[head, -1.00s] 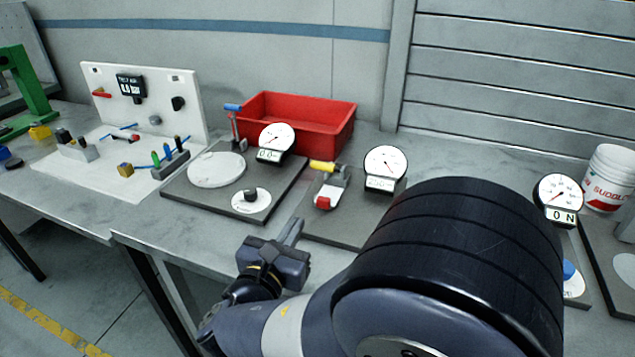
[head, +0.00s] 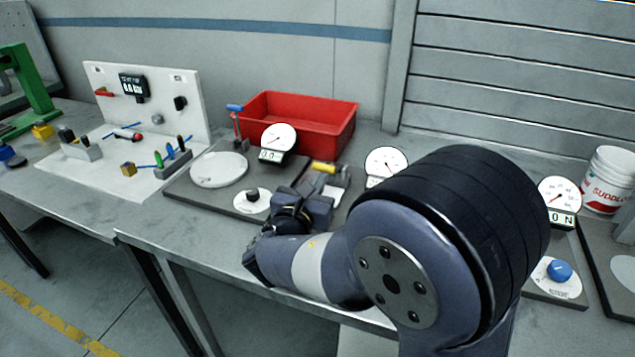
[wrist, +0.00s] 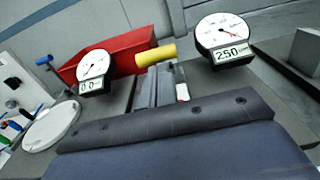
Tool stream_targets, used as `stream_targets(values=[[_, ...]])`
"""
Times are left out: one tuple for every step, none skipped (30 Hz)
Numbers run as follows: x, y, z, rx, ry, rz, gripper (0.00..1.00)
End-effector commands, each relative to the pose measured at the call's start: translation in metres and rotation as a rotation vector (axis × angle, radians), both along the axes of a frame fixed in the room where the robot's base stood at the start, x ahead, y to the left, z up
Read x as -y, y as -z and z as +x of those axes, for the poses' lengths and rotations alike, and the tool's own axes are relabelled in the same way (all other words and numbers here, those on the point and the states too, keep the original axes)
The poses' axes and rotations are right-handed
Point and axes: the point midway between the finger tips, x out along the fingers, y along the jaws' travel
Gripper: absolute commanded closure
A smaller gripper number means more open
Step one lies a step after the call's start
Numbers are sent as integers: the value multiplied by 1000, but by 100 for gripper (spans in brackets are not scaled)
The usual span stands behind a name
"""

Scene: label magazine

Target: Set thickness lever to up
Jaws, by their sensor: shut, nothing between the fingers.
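A lever with a yellow grip (head: 323,167) stands at the middle station, beside a round dial whose display reads 250 in the wrist view (wrist: 226,54). I take it as the thickness lever, though no label is readable. Its yellow grip lies crosswise in the wrist view (wrist: 155,55). My gripper (head: 318,186) is shut and empty, just in front of the lever on the near side. In the wrist view the fingers (wrist: 158,88) point at the grip. Whether they touch it I cannot tell. The lever's lower part is partly hidden by my gripper.
A lever with a blue grip (head: 234,107) and a dial (head: 278,138) stand at the left station. A red bin (head: 300,122) is behind. Another dial (head: 559,194) and a blue knob (head: 559,271) are at right. My arm hides part of the bench.

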Motion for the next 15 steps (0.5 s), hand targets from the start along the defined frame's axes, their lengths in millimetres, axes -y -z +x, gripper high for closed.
stream_targets(values=[[0,0,0,0,0,0,100],[0,0,0,0,0,0,100],[0,0,0,0,0,0,100],[0,0,0,0,0,0,100],[0,0,0,0,0,0,100],[0,0,0,0,0,0,100],[0,0,0,-1,0,0,100],[0,0,0,-2,0,1,100],[0,-1,0,-4,0,1,100],[0,-2,0,-7,0,2,100],[0,-3,0,-9,0,3,100],[0,-4,1,-15,0,5,100],[1,-6,1,-20,1,7,100],[1,-7,1,-25,1,9,100],[1,-9,2,-34,2,12,100]])
